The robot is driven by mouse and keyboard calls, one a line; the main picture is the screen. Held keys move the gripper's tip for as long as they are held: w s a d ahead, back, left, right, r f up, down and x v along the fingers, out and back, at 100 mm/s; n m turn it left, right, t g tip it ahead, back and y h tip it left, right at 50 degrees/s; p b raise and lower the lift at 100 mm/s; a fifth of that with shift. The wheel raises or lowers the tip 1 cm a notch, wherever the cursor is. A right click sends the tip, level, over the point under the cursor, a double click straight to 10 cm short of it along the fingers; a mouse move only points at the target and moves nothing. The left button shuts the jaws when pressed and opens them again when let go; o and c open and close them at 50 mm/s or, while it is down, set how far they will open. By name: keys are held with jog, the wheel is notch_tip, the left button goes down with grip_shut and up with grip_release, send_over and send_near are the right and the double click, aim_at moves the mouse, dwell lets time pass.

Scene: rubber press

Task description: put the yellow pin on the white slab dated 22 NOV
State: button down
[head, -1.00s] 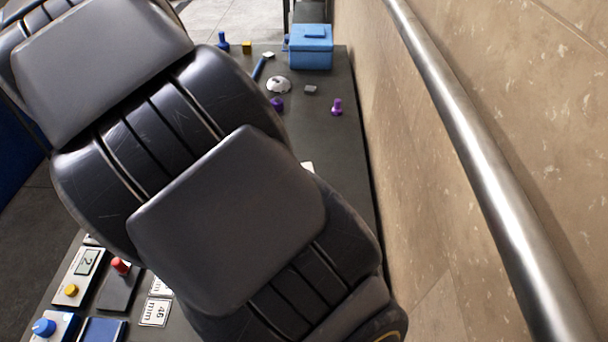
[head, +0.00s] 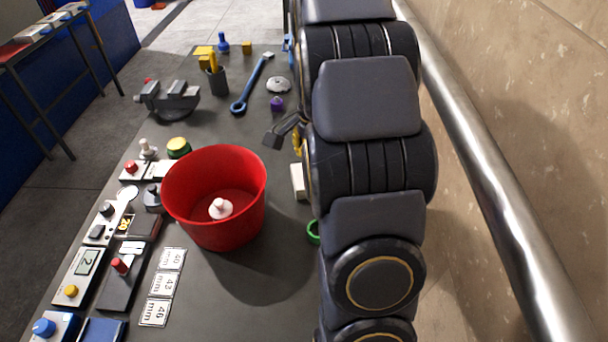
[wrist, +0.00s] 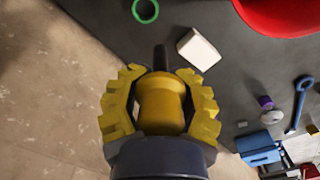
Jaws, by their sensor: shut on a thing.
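The yellow pin (wrist: 161,106) is upright in the wrist view, between the ridged yellow fingers of my gripper (wrist: 160,74). My gripper is shut on it. A dark narrow piece shows just beyond the pin; I cannot tell whether it belongs to it. A white slab (wrist: 198,49) lies on the table ahead of the gripper, slightly right and apart from it. In the head view the white slab (head: 298,181) shows at the left edge of my arm, which partly hides it. No date can be read on it. The pin is mostly hidden in the head view.
A large red bucket (head: 214,170) holding a white pin stands left of the slab. A green ring (head: 313,232) lies near my arm. A blue wrench (head: 252,84), a purple pin (head: 277,104) and a vise (head: 168,98) are farther back. The wall and metal rail (head: 480,160) are right.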

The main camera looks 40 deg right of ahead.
jog(key=shift+f, duration=0.55)
jog(key=shift+w+d+f, duration=0.1)
jog(key=shift+w+f, duration=0.1)
jog(key=shift+f, duration=0.05)
jog(key=w+d+f, duration=0.4)
jog(key=w+d, duration=0.1)
jog(key=w, duration=0.2)
send_over(304, 175)
notch_tip(304, 175, down, 6)
jog(key=shift+r, duration=0.15)
jog(key=shift+f, duration=1.5)
jog(key=shift+f, duration=0.15)
jog(key=c, duration=0.6)
grip_release()
